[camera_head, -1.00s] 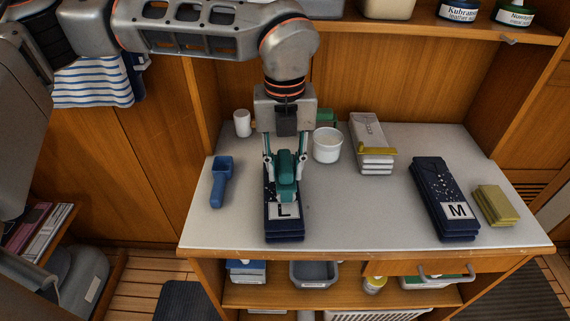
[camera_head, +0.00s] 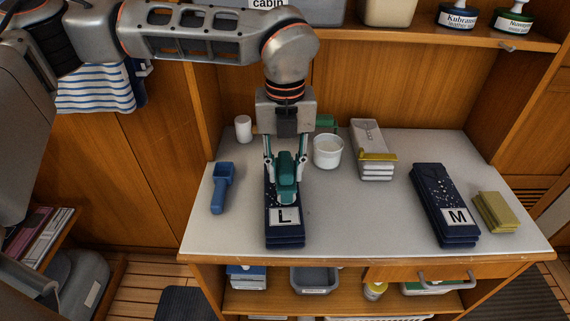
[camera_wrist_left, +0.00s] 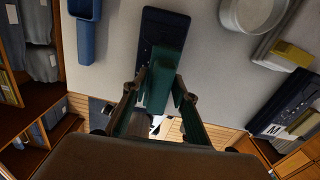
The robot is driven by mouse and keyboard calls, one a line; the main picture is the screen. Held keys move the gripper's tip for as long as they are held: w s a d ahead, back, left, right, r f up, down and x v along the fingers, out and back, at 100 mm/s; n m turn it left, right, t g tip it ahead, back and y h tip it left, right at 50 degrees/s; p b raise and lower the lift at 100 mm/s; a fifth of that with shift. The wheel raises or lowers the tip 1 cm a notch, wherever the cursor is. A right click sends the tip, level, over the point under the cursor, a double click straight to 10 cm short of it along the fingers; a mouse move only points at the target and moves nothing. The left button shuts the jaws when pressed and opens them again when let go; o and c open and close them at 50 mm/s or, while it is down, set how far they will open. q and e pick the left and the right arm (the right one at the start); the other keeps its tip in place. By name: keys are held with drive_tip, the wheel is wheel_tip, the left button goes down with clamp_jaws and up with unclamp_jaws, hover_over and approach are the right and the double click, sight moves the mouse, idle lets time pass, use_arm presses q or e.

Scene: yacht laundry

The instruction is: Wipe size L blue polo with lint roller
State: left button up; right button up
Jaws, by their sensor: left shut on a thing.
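The size L blue polo (camera_head: 285,236) lies folded in a dark navy stack at the front left of the worktop, with a white L label facing front. A few pale specks show on its dark top. My left gripper (camera_head: 286,165) points down over the polo, shut on a teal-green tool (camera_head: 287,184) that could be the lint roller; its working end is hard to make out. The tool is over the polo's middle, behind the label; I cannot tell whether it touches the cloth. The left wrist view shows the tool (camera_wrist_left: 160,80) between the fingers over the polo (camera_wrist_left: 164,24). My right gripper is not in view.
A blue scoop-shaped tool (camera_head: 221,187) lies left of the polo. A white cup (camera_head: 243,129), white bowl (camera_head: 327,152) and pale stack (camera_head: 372,150) stand behind. The speckled M stack (camera_head: 441,205) and yellow cloths (camera_head: 495,212) are at right. The middle worktop is clear.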

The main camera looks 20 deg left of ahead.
sight(286, 175)
use_arm(q)
drive_tip(key=shift+s+d+f, duration=0.1)
drive_tip(key=shift+s+d, duration=0.2)
drive_tip(key=shift+s, duration=0.6)
drive_tip(key=shift+s+d+f, duration=0.1)
drive_tip(key=shift+s+d, duration=0.2)
drive_tip(key=shift+s, duration=0.55)
drive_tip(key=o, duration=0.5)
drive_tip(key=c, duration=0.5)
drive_tip(key=shift+w+a+r, duration=0.1)
drive_tip(key=shift+w+a, duration=0.15)
drive_tip(key=shift+w, duration=0.5)
drive_tip(key=shift+w+a+f, duration=0.1)
drive_tip(key=shift+w+a, duration=0.15)
drive_tip(key=shift+w, duration=0.45)
drive_tip(key=shift+w+a+r, duration=0.1)
drive_tip(key=shift+w+a, duration=0.15)
drive_tip(key=shift+w, duration=0.5)
drive_tip(key=shift+o, duration=0.6)
drive_tip(key=shift+c, duration=0.6)
drive_tip(key=shift+s, duration=0.15)
